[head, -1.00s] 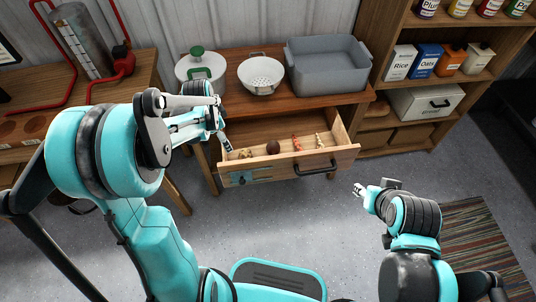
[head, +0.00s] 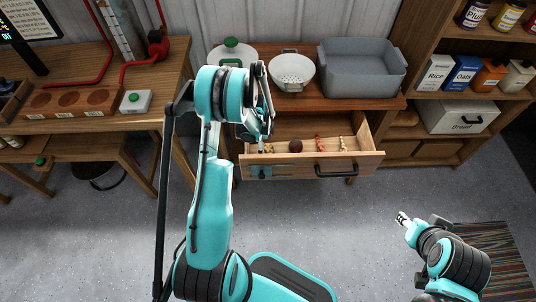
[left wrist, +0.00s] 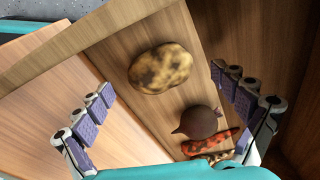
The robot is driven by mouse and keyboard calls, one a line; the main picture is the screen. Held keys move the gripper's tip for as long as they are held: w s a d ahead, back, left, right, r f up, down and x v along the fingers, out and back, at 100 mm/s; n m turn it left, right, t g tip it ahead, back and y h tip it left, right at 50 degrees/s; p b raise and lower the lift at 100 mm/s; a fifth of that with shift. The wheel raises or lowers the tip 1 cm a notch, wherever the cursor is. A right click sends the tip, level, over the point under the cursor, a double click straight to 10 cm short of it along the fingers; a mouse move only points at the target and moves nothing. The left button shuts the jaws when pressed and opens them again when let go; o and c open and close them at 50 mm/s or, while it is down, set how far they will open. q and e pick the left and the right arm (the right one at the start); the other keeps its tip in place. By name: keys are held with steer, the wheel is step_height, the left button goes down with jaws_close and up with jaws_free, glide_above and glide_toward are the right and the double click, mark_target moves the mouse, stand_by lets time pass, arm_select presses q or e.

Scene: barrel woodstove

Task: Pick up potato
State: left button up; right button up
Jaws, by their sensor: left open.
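The potato (left wrist: 160,68), yellowish with brown patches, lies on the floor of the open wooden drawer (head: 340,166). In the left wrist view it is beyond the gap between the fingers, near a drawer wall. In the head view my left arm mostly hides it. My left gripper (left wrist: 168,112) is open and empty, with its padded fingers spread on either side of the picture. In the head view the left gripper (head: 260,145) is over the drawer's left end. My right gripper (head: 402,218) is away from the drawer, over the floor; its jaws are too small to judge.
A dark round beet (left wrist: 198,122) lies close to the potato, with a red pepper-like item (left wrist: 210,143) and a knobbly root (head: 343,144) further along. A pot (head: 232,54), colander (head: 291,72) and grey basin (head: 361,68) stand on the cabinet top above the drawer.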

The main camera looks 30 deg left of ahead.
mark_target(267, 148)
arm_select(q)
step_height(267, 148, down, 3)
steer(key=shift+w+d+r+b, duration=0.1)
steer(key=shift+d+r+b, duration=0.05)
steer(key=shift+b, duration=0.2)
arm_select(e)
steer(key=shift+f, duration=0.65)
arm_select(q)
steer(key=shift+r, duration=0.1)
steer(key=shift+c, duration=1.3)
steer(key=c, duration=1.1)
step_height(267, 148, up, 10)
steer(key=p, duration=0.4)
arm_select(e)
step_height(267, 148, up, 4)
